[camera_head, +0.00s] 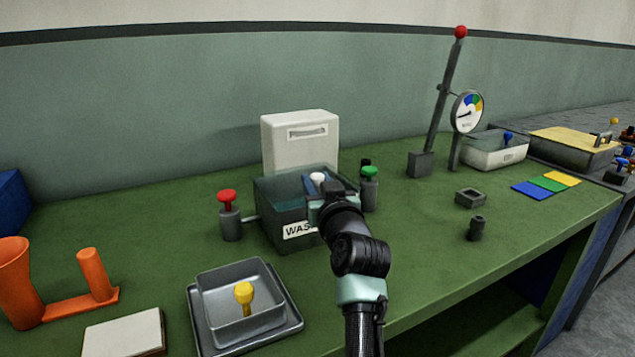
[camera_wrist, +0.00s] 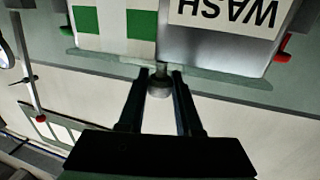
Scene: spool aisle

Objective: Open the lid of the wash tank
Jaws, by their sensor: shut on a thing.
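The wash tank (camera_head: 270,225) is a grey box with a white label on its front, partly covered by my arm. The label also shows upside down in the wrist view (camera_wrist: 225,12). A translucent greenish lid (camera_wrist: 215,88) shows at the tank's top. A pale round knob (camera_head: 317,177) stands on the lid. It also shows in the wrist view (camera_wrist: 160,90). My gripper (camera_wrist: 158,82) is shut on the knob, with one finger on each side. The lid seems to lie across the tank, but its exact tilt is hard to tell.
A red-topped post (camera_head: 229,215) stands left of the tank and a green-topped post (camera_head: 370,188) right of it. A white box (camera_head: 300,140) stands behind. A grey tray with a yellow knob (camera_head: 244,297) lies in front. A tall red-tipped lever (camera_head: 443,95) rises at right.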

